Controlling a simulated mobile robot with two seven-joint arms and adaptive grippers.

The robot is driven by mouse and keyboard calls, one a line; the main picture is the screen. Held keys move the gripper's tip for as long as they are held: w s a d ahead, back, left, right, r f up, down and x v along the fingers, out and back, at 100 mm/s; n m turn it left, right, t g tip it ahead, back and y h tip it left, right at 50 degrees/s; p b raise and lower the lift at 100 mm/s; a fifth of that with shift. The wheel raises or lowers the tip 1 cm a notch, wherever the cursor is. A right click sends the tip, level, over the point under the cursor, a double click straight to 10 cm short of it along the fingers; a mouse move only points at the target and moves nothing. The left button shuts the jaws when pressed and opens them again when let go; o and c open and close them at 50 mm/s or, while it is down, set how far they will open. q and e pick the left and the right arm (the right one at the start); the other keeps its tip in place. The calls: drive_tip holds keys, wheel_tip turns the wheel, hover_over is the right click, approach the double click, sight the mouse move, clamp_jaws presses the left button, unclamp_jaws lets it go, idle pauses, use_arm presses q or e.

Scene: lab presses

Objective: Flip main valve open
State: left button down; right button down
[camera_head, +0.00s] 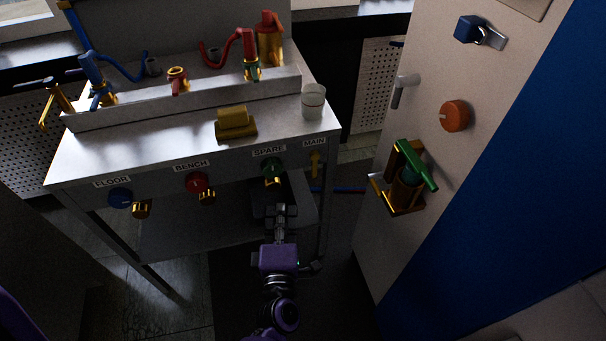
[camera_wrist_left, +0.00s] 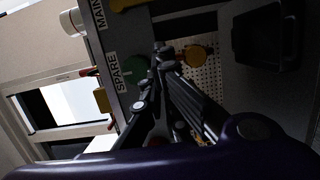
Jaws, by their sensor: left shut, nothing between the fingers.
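The main valve (camera_head: 314,163) is a small yellow handle under the MAIN label (camera_head: 314,143), at the right end of the bench's front panel. It looks roughly upright in the head view. A yellow part (camera_wrist_left: 128,5) beside the MAIN label shows at the top edge of the left wrist view, cut off. My left gripper (camera_head: 281,210) is shut and empty. It is in front of the panel, below the green SPARE knob (camera_head: 271,166) and lower left of the main valve, apart from it. Its fingertips (camera_wrist_left: 163,50) are together in the wrist view. My right gripper is not in view.
The red BENCH knob (camera_head: 196,182) and blue FLOOR knob (camera_head: 120,197) sit further left, with brass outlets below. A white cup (camera_head: 313,101) and yellow block (camera_head: 234,121) stand on the bench top. A cabinet with a green-handled valve (camera_head: 414,165) stands at right.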

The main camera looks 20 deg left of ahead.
sight(314, 165)
use_arm(q)
drive_tip(key=w+b, duration=0.1)
drive_tip(key=w, duration=1)
drive_tip(key=shift+w, duration=0.25)
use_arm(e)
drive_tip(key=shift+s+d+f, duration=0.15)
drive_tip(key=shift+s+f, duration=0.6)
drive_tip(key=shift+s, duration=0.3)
use_arm(q)
drive_tip(key=shift+a, duration=0.1)
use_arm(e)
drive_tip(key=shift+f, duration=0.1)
